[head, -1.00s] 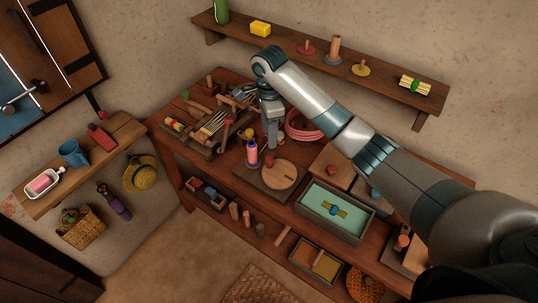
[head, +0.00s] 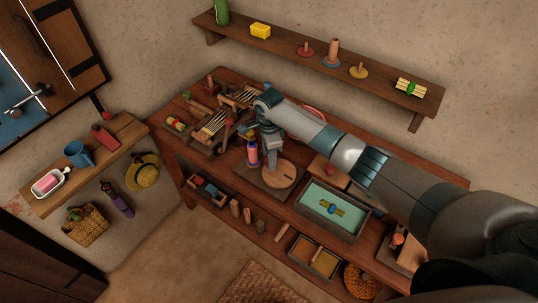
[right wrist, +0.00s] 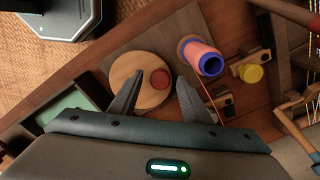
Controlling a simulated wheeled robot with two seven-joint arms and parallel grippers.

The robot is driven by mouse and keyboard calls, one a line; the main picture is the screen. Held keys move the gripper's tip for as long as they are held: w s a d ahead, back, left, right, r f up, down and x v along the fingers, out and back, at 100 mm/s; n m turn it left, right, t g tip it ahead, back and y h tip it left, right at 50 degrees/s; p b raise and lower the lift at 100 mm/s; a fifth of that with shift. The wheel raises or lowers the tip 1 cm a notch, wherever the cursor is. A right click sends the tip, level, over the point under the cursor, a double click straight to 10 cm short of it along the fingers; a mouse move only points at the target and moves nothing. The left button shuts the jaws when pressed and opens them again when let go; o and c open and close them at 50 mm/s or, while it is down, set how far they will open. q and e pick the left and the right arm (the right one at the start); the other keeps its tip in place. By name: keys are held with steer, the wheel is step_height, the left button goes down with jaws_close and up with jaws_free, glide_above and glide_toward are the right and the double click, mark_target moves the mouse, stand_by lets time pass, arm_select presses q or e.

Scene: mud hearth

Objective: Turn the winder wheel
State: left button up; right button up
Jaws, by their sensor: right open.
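The winder wheel (head: 284,176) is a round, light wooden disc lying flat on a dark board on the bench. Its red knob (right wrist: 160,79) shows in the right wrist view but is hidden behind my gripper in the head view. A pink spool with blue ends (head: 252,153) stands left of the wheel; it also shows in the right wrist view (right wrist: 205,58). My right gripper (right wrist: 159,76) is open, pointing down over the wheel, with the knob appearing between its fingertips. I cannot tell whether the fingers touch it. My left gripper is not in view.
A small loom (head: 214,122) stands left on the bench. A tray with a turquoise inside (head: 330,211) lies right of the wheel. Small blocks, pegs and a divided box (head: 315,257) are on the lower shelf. A wall shelf (head: 310,55) runs behind the bench.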

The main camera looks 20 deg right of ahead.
steer(key=c, duration=1)
steer(key=shift+c, duration=0.2)
steer(key=shift+a+n, duration=0.1)
steer(key=shift+n, duration=0.3)
